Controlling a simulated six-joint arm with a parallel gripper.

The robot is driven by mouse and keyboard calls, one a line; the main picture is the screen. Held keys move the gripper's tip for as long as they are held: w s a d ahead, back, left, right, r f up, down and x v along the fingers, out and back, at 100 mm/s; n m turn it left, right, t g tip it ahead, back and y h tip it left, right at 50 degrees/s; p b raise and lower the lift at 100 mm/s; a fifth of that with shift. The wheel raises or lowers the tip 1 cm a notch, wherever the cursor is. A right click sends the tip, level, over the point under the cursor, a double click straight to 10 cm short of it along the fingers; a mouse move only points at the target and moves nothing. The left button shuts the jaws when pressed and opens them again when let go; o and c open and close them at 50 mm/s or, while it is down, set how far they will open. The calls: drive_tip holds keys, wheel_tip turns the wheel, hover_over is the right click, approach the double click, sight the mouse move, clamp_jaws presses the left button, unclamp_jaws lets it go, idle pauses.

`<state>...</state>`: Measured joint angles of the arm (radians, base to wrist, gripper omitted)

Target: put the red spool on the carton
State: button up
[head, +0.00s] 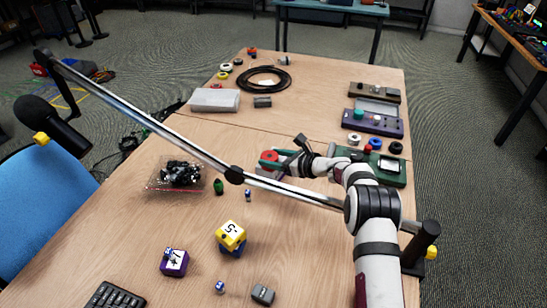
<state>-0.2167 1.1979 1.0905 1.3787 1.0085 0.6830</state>
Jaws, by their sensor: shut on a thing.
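The red spool (268,156) is near the middle of the table, at the tips of my gripper (278,162). My gripper reaches in from the right and is shut on the spool. The fingers and the arm hide part of the spool, and I cannot tell whether it touches the table. A low white box (214,100), which looks like the carton, lies flat near the table's left edge, farther back and to the left of the gripper. Its top looks bare.
A metal bar (150,125) crosses the view in front of the table. A black cable coil (264,79) lies behind the gripper, with a small dark block (262,102) beside it. Green (385,168) and purple (372,122) devices line the right.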

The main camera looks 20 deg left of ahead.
drive_tip(key=shift+f, duration=0.15)
drive_tip(key=o, duration=1.3)
drive_tip(key=shift+o, duration=0.2)
